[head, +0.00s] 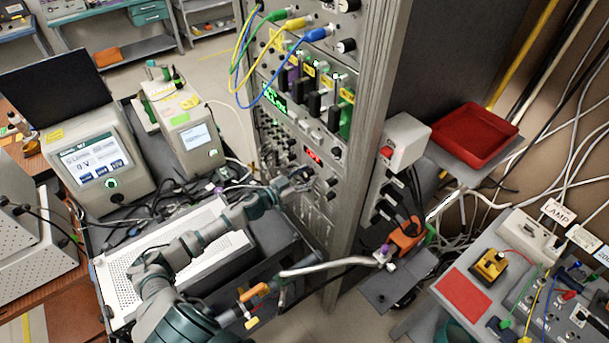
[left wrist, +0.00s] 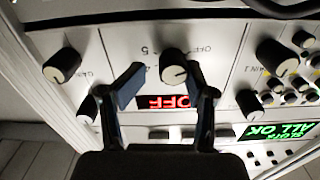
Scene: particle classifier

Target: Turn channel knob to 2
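The channel knob (left wrist: 174,66) is a dark round knob with a pale face, on the light panel beside a red display reading OFF (left wrist: 163,102). The wrist view is upside down; a "5" and "OFF" are printed near the knob. The red display also shows in the head view (head: 313,156). My left gripper (head: 303,176) is at the rack's front panel. In the left wrist view, its two fingers (left wrist: 164,78) are apart, one on each side of the knob; I cannot tell whether they touch it. My right gripper is not in view.
Other knobs stand close by, one at left (left wrist: 62,65) and one at right (left wrist: 273,55). Coloured cables (head: 245,60) hang above on the rack. A perforated metal box (head: 150,260) lies below my left arm.

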